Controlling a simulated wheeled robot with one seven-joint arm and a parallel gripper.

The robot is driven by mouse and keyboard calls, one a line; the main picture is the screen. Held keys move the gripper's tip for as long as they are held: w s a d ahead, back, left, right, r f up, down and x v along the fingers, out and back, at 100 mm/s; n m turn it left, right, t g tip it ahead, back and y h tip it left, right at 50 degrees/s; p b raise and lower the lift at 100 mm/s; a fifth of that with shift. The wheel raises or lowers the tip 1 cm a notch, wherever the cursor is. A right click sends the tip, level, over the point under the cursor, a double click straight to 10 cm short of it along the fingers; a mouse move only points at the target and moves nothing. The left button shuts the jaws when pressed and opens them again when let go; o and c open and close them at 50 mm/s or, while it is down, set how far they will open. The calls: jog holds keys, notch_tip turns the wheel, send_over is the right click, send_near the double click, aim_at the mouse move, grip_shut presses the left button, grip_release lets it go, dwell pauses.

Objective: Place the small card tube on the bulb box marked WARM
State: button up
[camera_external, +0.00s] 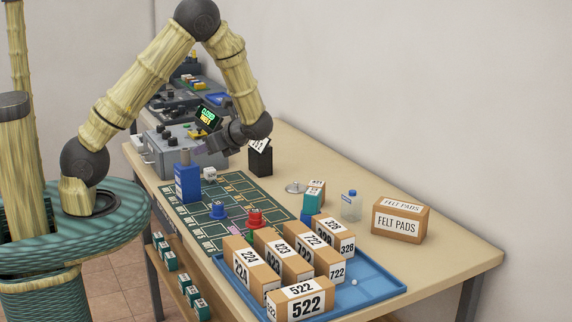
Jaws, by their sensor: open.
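My gripper (212,143) is open, at the far-left part of the table, just in front of a grey control box with a lit green-and-yellow display. Nothing shows held in it, though its fingers are small and dark here. I cannot pick out the small card tube for sure. No box with a readable WARM mark shows. A blue upright box (187,183) stands at the left edge of the green mat, its print too small to read. A black box (260,160) with a white label stands right of my gripper.
A blue tray (385,283) at the front holds several numbered cartons. A FELT PADS carton (401,220), a clear bottle (351,206) and a teal item (311,207) stand behind it. Red and blue knob-like pieces are on the green mat (190,213). The table's back right is clear.

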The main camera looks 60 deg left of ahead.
jog(key=s+d+r+n+t+h, duration=0.1)
jog(key=s+d+n+t+h, duration=0.2)
jog(key=d+n+h, duration=0.2)
jog(key=s+d+r+n+t+h, duration=0.1)
jog(key=s+d+n+t+h, duration=0.2)
jog(key=d+n+h, duration=0.3)
jog(key=d+n, duration=0.2)
jog(key=d, duration=0.3)
jog(key=shift+s+r+t+h, duration=0.25)
jog(key=shift+r+t+h, duration=0.05)
jog(key=shift+r+t, duration=0.1)
